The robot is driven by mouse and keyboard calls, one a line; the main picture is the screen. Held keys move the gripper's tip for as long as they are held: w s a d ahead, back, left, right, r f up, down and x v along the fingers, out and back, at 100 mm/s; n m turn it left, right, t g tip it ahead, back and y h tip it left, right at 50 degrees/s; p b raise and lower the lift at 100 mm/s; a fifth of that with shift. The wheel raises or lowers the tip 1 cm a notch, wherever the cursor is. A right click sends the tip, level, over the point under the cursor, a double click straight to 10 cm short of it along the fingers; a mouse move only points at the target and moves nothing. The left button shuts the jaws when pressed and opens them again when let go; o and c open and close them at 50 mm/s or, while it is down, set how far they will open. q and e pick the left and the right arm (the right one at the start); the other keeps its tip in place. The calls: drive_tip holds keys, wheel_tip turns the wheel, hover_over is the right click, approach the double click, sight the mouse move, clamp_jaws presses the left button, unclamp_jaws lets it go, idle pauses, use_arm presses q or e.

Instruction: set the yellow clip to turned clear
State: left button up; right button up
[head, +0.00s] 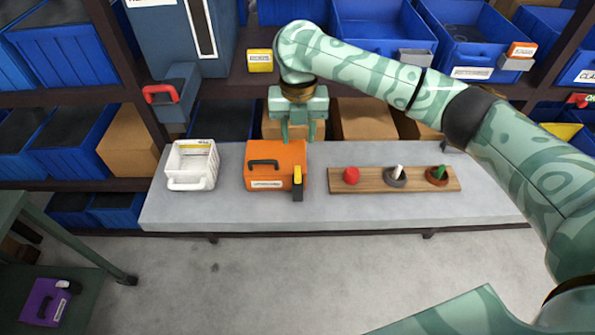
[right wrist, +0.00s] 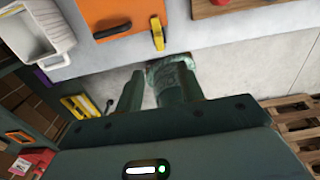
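The yellow clip (head: 297,177) sits upright at the right front corner of the orange box (head: 262,158), with a dark piece below it. The clip also shows in the right wrist view (right wrist: 157,34), just beyond my fingertips and apart from them. My right gripper (head: 298,136) points down above the back right part of the orange box in the head view. Its two fingers are apart with nothing between them; they also show in the right wrist view (right wrist: 150,82). My left gripper is in neither view.
A white crate (head: 191,166) stands left of the orange box on the grey table (head: 330,216). Right of it lies a wooden board (head: 372,181) with a red knob and two levers. Shelves with blue bins (head: 385,35) rise behind.

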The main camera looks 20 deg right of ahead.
sight(298, 173)
wheel_tip(298, 173, down, 13)
drive_tip(key=b, duration=0.4)
drive_tip(key=shift+b, duration=0.4)
clamp_jaws()
